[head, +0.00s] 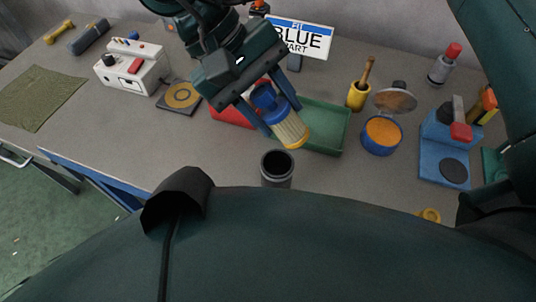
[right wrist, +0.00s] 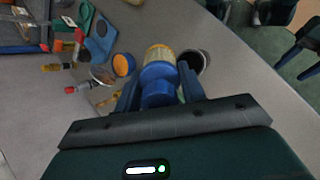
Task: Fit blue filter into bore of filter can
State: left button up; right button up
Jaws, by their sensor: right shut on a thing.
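The blue filter (head: 290,129) has a blue cap, a cream pleated body and a yellow end ring. My right gripper (head: 281,117) is shut on its blue cap and holds it tilted, pleated end down, above and slightly right of the filter can. The filter can (head: 277,181) is a dark upright cylinder with an open black bore at the bench's front. The filter is apart from the can in the head view. In the right wrist view the filter (right wrist: 160,65) sits between the fingers (right wrist: 158,85), with the can (right wrist: 204,66) just right of it.
A green tray (head: 327,142) and a red item (head: 227,113) lie close behind the filter. A blue tin (head: 379,148) with orange contents and a yellow pot (head: 357,97) stand to the right. A sign (head: 300,38) stands behind. The bench left of the can is clear.

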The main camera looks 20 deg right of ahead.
notch_tip(320, 180, down, 8)
jog(key=shift+f+p, duration=0.15)
jog(key=shift+p, duration=0.15)
jog(key=o, duration=1)
jog(key=shift+c, duration=0.2)
